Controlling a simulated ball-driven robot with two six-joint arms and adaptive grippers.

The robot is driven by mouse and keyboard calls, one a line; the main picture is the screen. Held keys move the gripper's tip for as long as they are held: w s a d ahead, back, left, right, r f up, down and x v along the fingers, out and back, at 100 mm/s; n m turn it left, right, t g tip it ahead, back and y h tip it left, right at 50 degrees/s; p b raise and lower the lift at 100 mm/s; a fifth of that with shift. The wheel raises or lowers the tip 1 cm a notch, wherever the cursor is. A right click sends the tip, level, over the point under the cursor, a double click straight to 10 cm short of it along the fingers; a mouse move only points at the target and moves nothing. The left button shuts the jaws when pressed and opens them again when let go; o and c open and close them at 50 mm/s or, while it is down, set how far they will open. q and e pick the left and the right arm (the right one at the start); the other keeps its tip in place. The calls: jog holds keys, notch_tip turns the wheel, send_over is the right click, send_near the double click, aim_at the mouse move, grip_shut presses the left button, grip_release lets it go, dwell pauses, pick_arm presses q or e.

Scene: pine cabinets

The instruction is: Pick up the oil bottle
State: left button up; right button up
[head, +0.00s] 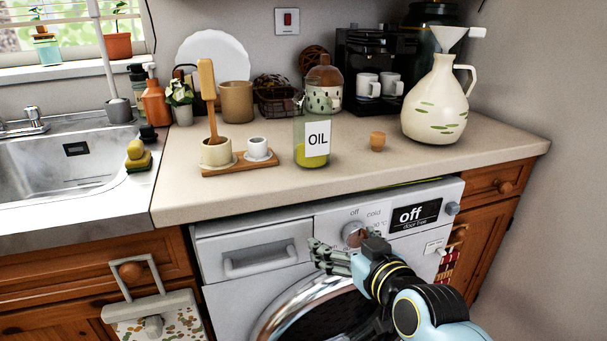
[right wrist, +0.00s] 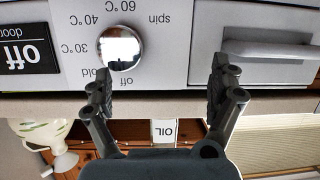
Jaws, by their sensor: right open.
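The oil bottle (head: 313,155) stands upright on the countertop near its front edge, clear glass with yellow oil at the bottom and a white OIL label. In the upside-down right wrist view its label (right wrist: 164,130) shows between my fingers, beyond the counter edge. My right gripper (head: 318,256) is open and empty, in front of the washing machine and below the counter edge. It is apart from the bottle, and its spread fingers (right wrist: 162,88) show in the right wrist view. My left gripper is not in view.
A wooden board (head: 240,165) with a mortar and small cup stands left of the bottle. A small cork-like piece (head: 377,141) and a large jug (head: 437,100) stand right. The counter edge (head: 350,181) lies between gripper and bottle. The washing machine knob (head: 355,234) is close to my gripper.

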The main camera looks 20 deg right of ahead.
aim_at(319, 150)
jog(key=w+r, duration=0.1)
jog(key=r, duration=0.2)
jog(key=r+t, duration=0.1)
jog(key=r, duration=0.2)
jog(key=w+a+r+t+b, duration=0.1)
jog(key=r, duration=0.1)
jog(key=shift+w+r, duration=0.35)
jog(key=shift+r, duration=0.05)
jog(key=shift+m+t, duration=0.4)
jog(key=shift+t, duration=0.3)
jog(key=w+r, duration=0.1)
jog(key=w, duration=0.1)
jog(key=w+r, duration=0.3)
jog(key=w, duration=0.1)
jog(key=shift+w+a+r, duration=0.15)
jog(key=shift+w+r, duration=0.05)
jog(key=shift+r, duration=0.2)
jog(key=shift+w+a+r, duration=0.1)
jog(key=shift+w, duration=0.5)
jog(key=w, duration=0.3)
jog(key=shift+w+a, duration=0.25)
jog(key=shift+w, duration=0.45)
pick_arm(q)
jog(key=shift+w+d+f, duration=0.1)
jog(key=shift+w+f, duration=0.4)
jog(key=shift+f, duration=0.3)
pick_arm(e)
jog(key=shift+c, duration=0.4)
jog(key=c, duration=1.7)
